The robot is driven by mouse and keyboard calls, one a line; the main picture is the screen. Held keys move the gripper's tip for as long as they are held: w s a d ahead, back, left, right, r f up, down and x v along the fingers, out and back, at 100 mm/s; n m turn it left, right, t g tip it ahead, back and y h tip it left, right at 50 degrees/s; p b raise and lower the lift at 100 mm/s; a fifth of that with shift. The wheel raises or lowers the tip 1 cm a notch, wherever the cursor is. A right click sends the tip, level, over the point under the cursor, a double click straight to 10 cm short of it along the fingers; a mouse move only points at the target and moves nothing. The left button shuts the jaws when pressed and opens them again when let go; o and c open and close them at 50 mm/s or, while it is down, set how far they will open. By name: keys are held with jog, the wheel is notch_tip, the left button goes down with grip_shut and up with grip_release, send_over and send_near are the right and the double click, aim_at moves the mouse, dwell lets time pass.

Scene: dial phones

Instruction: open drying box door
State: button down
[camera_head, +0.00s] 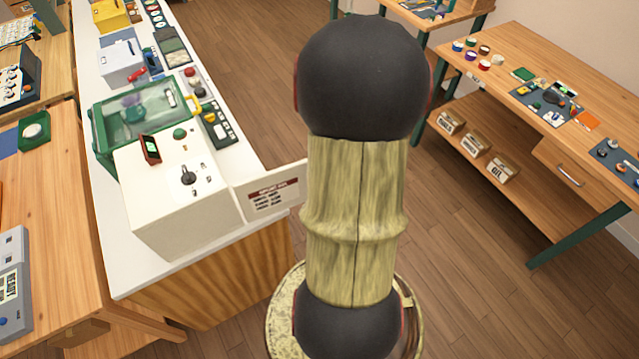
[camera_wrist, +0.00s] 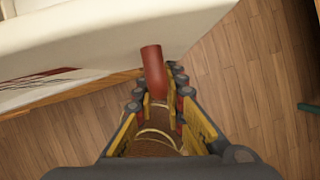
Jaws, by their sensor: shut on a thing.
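The drying box appears to be the white box (camera_head: 165,215) on the near end of the left bench. A white panel (camera_head: 240,205) with a red-and-black printed label stands out from its right side, angled away from the box; it looks like the door. In the wrist view the pale door (camera_wrist: 100,35) fills the upper left, and a red handle (camera_wrist: 153,65) sticks out from its edge. My gripper (camera_wrist: 160,92) is shut on the red handle, with a finger on either side. In the head view my arm hides the gripper and the handle.
A green clear-lidded case (camera_head: 140,112) stands behind the white box. A small dark red device (camera_head: 150,150) lies on the box top. The bench (camera_head: 140,282) ends close below the box. The wooden floor (camera_head: 250,60) is open between it and the right-hand table (camera_head: 520,50).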

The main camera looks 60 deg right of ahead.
jog(key=shift+s+a, duration=0.6)
jog(key=shift+a, duration=0.15)
jog(key=c, duration=1.8)
grip_release()
jog(key=shift+c, duration=0.2)
jog(key=v, duration=1.2)
